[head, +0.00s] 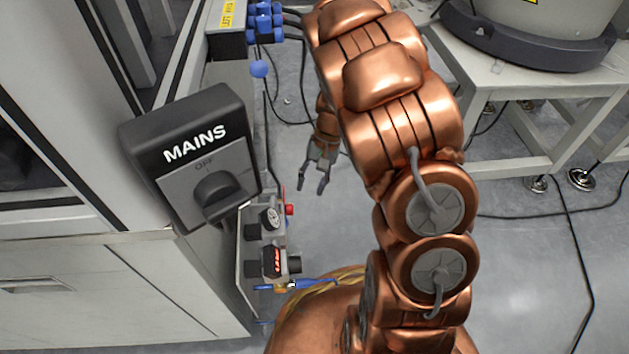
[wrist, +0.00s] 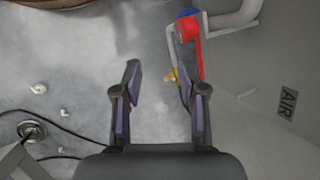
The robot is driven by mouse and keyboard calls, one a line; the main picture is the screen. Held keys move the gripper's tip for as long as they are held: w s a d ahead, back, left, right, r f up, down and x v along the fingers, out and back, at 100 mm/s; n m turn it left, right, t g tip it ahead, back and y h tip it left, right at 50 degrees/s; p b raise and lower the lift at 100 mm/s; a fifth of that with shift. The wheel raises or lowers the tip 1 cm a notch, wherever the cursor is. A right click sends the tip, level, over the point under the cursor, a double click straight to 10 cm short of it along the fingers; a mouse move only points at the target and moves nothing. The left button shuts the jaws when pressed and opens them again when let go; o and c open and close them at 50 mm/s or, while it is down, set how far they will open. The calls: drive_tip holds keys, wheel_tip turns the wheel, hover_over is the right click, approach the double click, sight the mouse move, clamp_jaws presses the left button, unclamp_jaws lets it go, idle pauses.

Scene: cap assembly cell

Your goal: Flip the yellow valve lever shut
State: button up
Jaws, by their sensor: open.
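A small yellow piece (wrist: 171,76) shows in the wrist view, just left of the right fingertip. It is too small and blurred to tell whether it is the valve lever or how it is turned. I cannot make out a yellow lever in the head view. My gripper (wrist: 158,75) is open and empty, with the yellow piece near its right finger; touching or apart, I cannot tell. In the head view my gripper (head: 314,178) hangs to the right of the cabinet side, above the floor.
A red part (wrist: 187,28) with a blue end stands beyond the right finger. In the head view, a MAINS switch box (head: 205,160), a gauge (head: 270,218) and a red-lit display (head: 271,262) line the cabinet side.

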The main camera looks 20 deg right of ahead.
drive_tip(key=s+a+r+p, duration=0.1)
drive_tip(key=s+r, duration=0.4)
drive_tip(key=r, duration=0.2)
drive_tip(key=shift+s+a+n+g+h, duration=0.25)
drive_tip(key=shift+a+n+g+h, duration=0.05)
drive_tip(key=shift+a+n+h, duration=0.1)
